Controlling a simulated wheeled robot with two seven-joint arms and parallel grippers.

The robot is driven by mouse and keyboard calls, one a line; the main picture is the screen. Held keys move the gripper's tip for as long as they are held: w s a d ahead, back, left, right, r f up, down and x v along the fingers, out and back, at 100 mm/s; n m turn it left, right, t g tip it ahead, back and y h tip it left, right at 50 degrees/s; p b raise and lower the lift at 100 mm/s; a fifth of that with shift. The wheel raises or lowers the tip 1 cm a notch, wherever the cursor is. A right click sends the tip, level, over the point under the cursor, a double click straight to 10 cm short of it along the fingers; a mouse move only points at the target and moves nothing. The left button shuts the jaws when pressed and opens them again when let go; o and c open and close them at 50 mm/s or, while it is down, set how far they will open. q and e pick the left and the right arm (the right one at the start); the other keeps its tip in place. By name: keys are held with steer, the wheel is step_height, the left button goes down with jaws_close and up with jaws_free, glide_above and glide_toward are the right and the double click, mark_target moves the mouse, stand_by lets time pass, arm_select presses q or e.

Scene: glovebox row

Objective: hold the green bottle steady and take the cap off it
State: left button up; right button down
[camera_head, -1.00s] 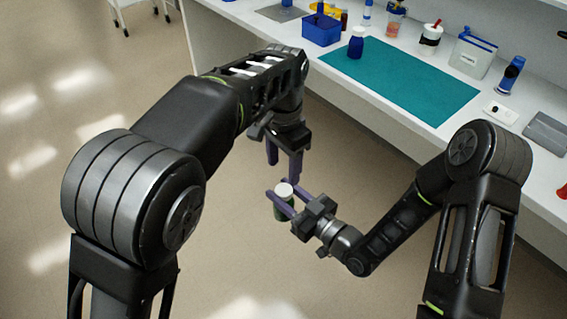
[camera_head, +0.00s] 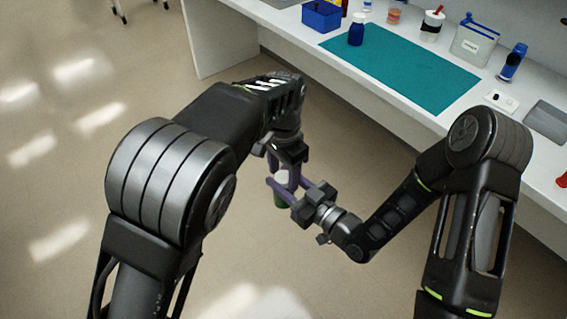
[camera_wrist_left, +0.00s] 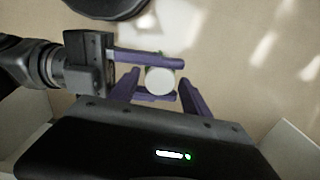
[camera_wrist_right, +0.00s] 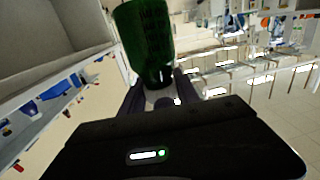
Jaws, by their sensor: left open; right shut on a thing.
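The green bottle (camera_head: 280,203) is held off the floor, out in front of the bench. It also shows in the right wrist view (camera_wrist_right: 145,38). My right gripper (camera_head: 279,190) is shut on the bottle just below its white cap (camera_head: 282,177). My left gripper (camera_head: 285,172) is directly above, pointing down and open. In the left wrist view the round white cap (camera_wrist_left: 160,80) lies between the left fingers (camera_wrist_left: 159,92), with a gap visible to each side. Whether the fingers reach down to the cap's level is hard to tell.
The white bench (camera_head: 395,116) has a teal mat (camera_head: 405,75) with a blue bottle (camera_head: 357,30) on it. A blue bin (camera_head: 321,16), a clear box (camera_head: 474,44) and several containers stand behind. The floor under my grippers is clear.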

arm_select(q)
steer(key=shift+f, duration=0.1)
steer(key=shift+c, duration=0.4)
jaws_close()
steer(key=n, duration=0.3)
steer(key=shift+o, duration=0.8)
jaws_free()
steer(key=shift+r, duration=2.3)
steer(key=shift+c, duration=0.4)
